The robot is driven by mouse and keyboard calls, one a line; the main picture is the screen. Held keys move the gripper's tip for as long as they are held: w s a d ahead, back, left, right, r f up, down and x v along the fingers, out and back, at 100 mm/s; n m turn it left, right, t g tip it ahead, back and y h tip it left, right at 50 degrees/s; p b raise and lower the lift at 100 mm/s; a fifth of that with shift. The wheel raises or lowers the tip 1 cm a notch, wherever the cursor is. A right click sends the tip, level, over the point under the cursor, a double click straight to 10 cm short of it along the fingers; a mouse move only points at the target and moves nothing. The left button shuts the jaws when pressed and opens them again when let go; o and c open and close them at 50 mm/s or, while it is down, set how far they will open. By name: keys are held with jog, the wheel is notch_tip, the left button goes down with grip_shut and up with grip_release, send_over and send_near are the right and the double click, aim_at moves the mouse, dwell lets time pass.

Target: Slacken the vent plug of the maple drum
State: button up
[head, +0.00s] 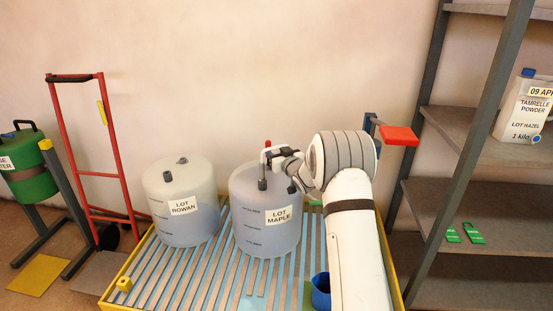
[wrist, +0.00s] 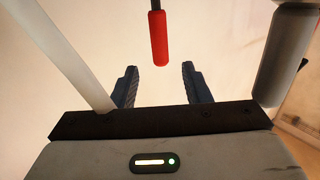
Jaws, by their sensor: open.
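The maple drum (head: 252,226) is a translucent whitish tub with a "LOT MAPLE" label, standing on the slatted platform. Several fittings show around its top: a dark cap (head: 262,184), a white bent pipe and an upright red tip (head: 268,144). I cannot tell which is the vent plug. My arm reaches over the drum's top from the right and hides part of it. In the wrist view my gripper (wrist: 159,68) is open and empty. A red grip (wrist: 159,38) on a dark rod shows between its fingertips, with a gap on each side.
The similar rowan drum (head: 177,232) stands to the left. A yellow-edged slatted platform (head: 190,284) holds both drums. A shelf rack (head: 455,190) stands at right, and a red hand truck (head: 75,130) at left. In the wrist view, a grey cylinder (wrist: 280,60) stands close on the right.

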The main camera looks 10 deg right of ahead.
aim_at(269, 146)
jog(key=shift+b+x, duration=0.5)
jog(key=shift+x, duration=3.05)
grip_shut()
